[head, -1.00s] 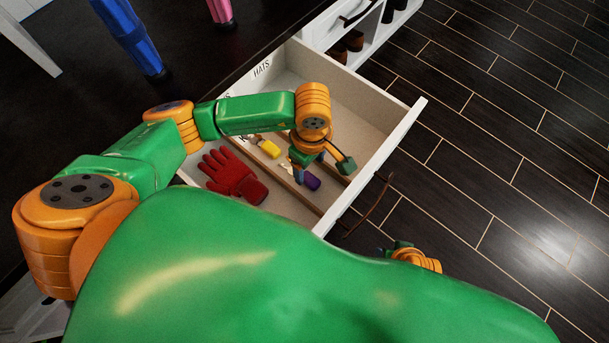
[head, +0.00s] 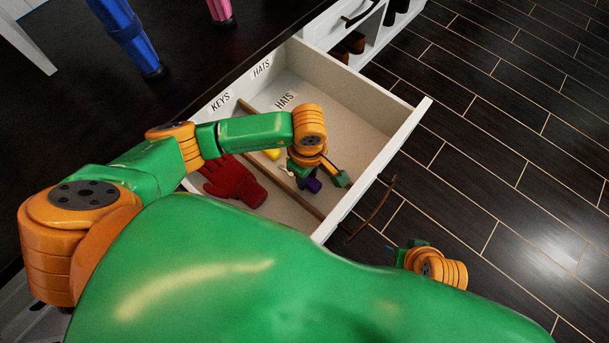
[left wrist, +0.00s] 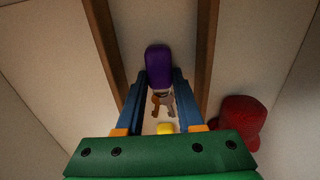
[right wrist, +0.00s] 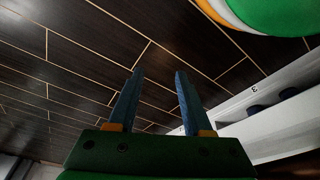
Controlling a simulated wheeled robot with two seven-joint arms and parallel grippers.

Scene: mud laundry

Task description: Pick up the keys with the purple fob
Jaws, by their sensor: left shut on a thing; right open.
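The keys with the purple fob are between the fingers of my left gripper (left wrist: 160,88) in the left wrist view. The purple fob (left wrist: 158,62) sits at the fingertips and the metal keys (left wrist: 163,102) hang between the fingers. In the head view the purple fob (head: 313,185) shows just under my left gripper (head: 306,180), inside the open drawer. The gripper is shut on the keys; whether they are clear of the drawer floor I cannot tell. My right gripper (right wrist: 153,80) is open and empty, outside the drawer over the dark floor.
The white drawer (head: 411,125) has wooden dividers (head: 308,205) and labels for keys and hats. A red glove (head: 236,183) lies left of my gripper. A yellow item (head: 273,154) is partly hidden behind my left arm. The hats side looks empty.

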